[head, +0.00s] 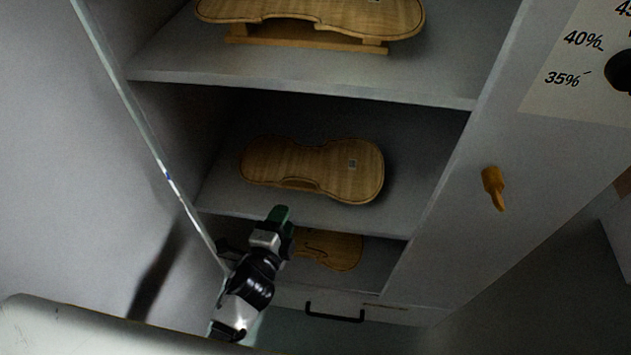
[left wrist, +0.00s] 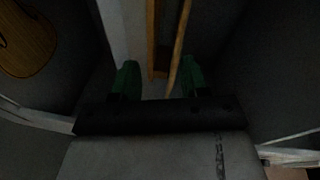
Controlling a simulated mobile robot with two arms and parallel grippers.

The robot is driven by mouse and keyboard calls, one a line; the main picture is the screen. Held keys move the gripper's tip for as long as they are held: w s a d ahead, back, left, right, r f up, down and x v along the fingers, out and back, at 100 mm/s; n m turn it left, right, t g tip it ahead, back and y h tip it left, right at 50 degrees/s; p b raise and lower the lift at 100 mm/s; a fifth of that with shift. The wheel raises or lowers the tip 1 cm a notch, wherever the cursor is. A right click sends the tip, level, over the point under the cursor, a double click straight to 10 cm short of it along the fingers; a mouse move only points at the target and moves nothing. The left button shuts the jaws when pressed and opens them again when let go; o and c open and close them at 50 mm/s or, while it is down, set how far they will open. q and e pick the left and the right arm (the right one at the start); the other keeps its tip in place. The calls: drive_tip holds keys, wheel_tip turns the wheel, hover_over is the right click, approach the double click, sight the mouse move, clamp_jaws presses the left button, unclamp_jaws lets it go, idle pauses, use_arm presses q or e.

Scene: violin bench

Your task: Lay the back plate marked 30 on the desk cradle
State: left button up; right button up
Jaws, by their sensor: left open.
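A violin plate (head: 310,170) with a small tag lies on the middle shelf; the tag's number is too small to read. The desk cradle and my right gripper do not show.
Below, a plate with an f-hole (head: 335,248) lies on a lower shelf; it probably shows in the wrist view (left wrist: 25,42) too. A glass door edge (head: 150,145) stands left of my arm. A wooden knob (head: 493,188) projects at right. A dark handle (head: 335,316) is below.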

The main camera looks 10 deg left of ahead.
sight(314, 178)
use_arm(q)
drive_tip(key=w+d+m, duration=0.1)
drive_tip(key=w+d+r+m+h, duration=0.1)
drive_tip(key=w, duration=0.1)
drive_tip(key=w+d+r+m+t, duration=0.1)
drive_tip(key=w, duration=0.1)
drive_tip(key=shift+w+d+r+h, duration=0.15)
drive_tip(key=shift+w+r+h, duration=0.1)
drive_tip(key=shift+h, duration=0.15)
drive_tip(key=x, duration=0.6)
drive_tip(key=shift+d+f+p, duration=0.15)
drive_tip(key=shift+f+p, duration=0.1)
drive_tip(key=shift+p, duration=0.05)
drive_tip(key=shift+s, duration=0.15)
clamp_jaws()
